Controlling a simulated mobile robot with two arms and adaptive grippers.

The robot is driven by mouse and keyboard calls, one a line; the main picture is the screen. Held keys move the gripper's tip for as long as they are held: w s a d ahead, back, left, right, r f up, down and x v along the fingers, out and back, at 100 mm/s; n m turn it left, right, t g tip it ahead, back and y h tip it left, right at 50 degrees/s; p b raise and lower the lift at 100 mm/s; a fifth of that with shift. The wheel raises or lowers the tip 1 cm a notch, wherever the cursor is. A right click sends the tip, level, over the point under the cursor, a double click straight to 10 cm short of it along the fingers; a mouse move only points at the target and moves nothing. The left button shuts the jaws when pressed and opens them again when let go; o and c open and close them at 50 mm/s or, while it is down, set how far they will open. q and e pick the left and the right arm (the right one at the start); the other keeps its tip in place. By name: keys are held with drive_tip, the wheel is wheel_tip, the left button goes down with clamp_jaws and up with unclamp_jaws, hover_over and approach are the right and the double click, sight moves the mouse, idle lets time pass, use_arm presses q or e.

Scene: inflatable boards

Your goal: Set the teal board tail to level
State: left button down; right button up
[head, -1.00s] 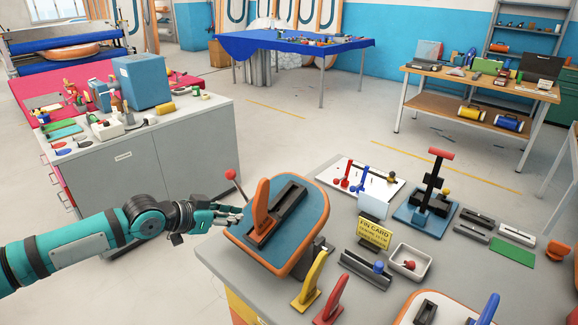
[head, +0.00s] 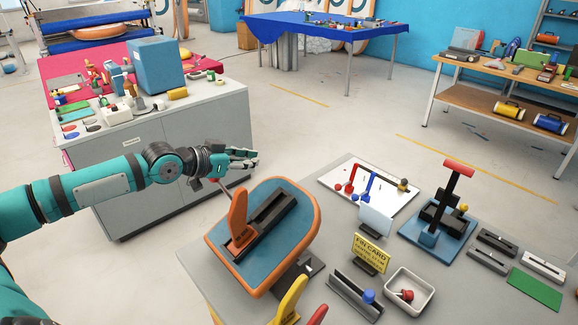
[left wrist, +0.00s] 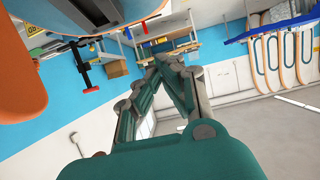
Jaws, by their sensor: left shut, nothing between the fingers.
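The teal board tail (head: 292,232) has an orange rim, an orange fin (head: 238,220) and a black slotted box on its top. It sits on a dark stand (head: 297,277) at the table's left end and looks tilted. My right gripper is out of view.
The grey table (head: 190,255) also holds a yellow fin card (head: 371,253), a white tray (head: 428,290), a blue stand with a red-topped post (head: 425,238) and yellow and red fins in front. A grey cabinet (head: 150,175) stands behind my left arm.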

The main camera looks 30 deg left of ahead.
use_arm(q)
drive_tip(key=p, duration=0.3)
hover_over(281, 181)
drive_tip(key=s, duration=0.1)
drive_tip(key=f, duration=0.3)
drive_tip(key=shift+s+a+f, duration=0.1)
drive_tip(key=shift+a, duration=0.2)
drive_tip(key=f, duration=0.1)
drive_tip(key=f+p, duration=0.1)
drive_tip(key=shift+w+d+f, duration=0.15)
drive_tip(key=shift+w+f, duration=0.4)
drive_tip(key=shift+f, duration=0.55)
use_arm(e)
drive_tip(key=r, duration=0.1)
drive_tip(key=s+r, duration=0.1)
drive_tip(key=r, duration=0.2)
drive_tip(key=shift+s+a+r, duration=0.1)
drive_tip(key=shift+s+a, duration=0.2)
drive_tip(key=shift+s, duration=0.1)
use_arm(q)
drive_tip(key=shift+w, duration=0.1)
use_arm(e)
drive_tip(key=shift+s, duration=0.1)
